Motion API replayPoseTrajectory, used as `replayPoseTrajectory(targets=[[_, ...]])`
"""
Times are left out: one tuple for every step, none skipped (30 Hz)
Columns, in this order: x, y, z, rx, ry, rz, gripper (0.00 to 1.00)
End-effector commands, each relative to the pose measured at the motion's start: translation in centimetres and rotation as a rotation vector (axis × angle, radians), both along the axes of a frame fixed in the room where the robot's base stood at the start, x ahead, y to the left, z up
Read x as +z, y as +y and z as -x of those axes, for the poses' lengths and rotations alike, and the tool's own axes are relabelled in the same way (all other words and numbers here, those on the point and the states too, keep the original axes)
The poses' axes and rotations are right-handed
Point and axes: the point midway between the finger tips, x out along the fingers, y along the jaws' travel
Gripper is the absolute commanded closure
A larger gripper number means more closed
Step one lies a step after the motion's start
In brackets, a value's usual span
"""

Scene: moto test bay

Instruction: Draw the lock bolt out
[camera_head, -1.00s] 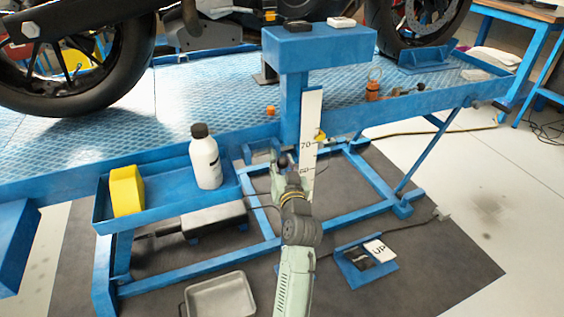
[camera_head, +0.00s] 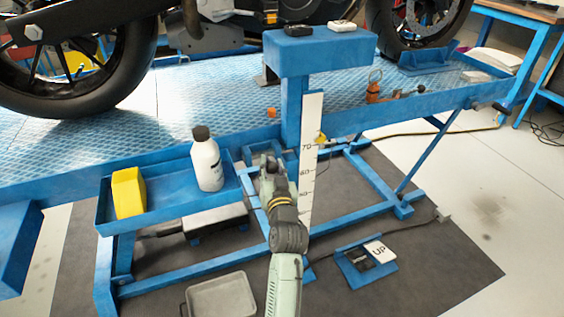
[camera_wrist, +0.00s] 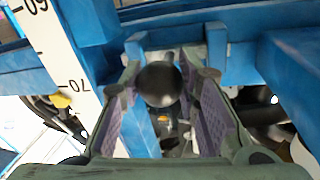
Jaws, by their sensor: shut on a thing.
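The lock bolt shows as a round black knob (camera_wrist: 160,84) between the fingertips in the wrist view. A short pale stem shows behind it, under a blue bracket of the lift. My gripper (camera_wrist: 164,88) is shut on this knob, with one purple-padded finger on each side. In the head view my gripper (camera_head: 268,165) is beside the blue post, left of the white height scale (camera_head: 311,160). The knob cannot be made out there, as my gripper hides it. How far the bolt is in its hole cannot be seen.
A blue side tray (camera_head: 165,205) left of my gripper holds a white bottle (camera_head: 206,163) and a yellow block (camera_head: 128,192). The blue lift frame surrounds my gripper closely. A foot pedal marked UP (camera_head: 366,257) and a grey tray (camera_head: 220,296) lie on the dark mat.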

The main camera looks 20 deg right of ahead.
Motion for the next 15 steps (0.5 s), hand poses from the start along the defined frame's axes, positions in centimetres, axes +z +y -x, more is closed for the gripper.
replayPoseTrajectory(targets=[[0.2, 1.1, 0.0, 0.007, 0.004, -0.002, 1.00], [0.1, 1.5, 0.0, 0.006, 0.005, -0.001, 1.00], [0.1, 1.8, 0.0, 0.006, 0.004, -0.002, 1.00], [0.0, 2.0, 0.0, 0.005, 0.004, -0.002, 1.00], [0.0, 2.1, 0.1, 0.005, 0.003, -0.001, 1.00], [0.0, 2.1, 0.1, 0.005, 0.002, -0.001, 1.00], [-0.1, 2.2, 0.0, 0.005, 0.002, -0.001, 1.00], [-0.1, 2.2, 0.0, 0.005, 0.002, -0.001, 1.00], [-0.1, 2.2, 0.0, 0.005, 0.002, -0.001, 1.00], [-0.1, 2.2, 0.0, 0.007, 0.003, -0.001, 1.00], [-0.1, 2.2, 0.0, 0.007, 0.003, -0.001, 1.00], [-0.1, 2.3, 0.0, 0.008, 0.002, -0.002, 1.00], [-0.1, 2.3, 0.0, 0.008, 0.002, -0.002, 0.70], [-0.1, 2.3, 0.0, 0.008, 0.002, -0.002, 0.68], [-0.1, 2.3, 0.0, 0.008, 0.002, -0.002, 0.65]])
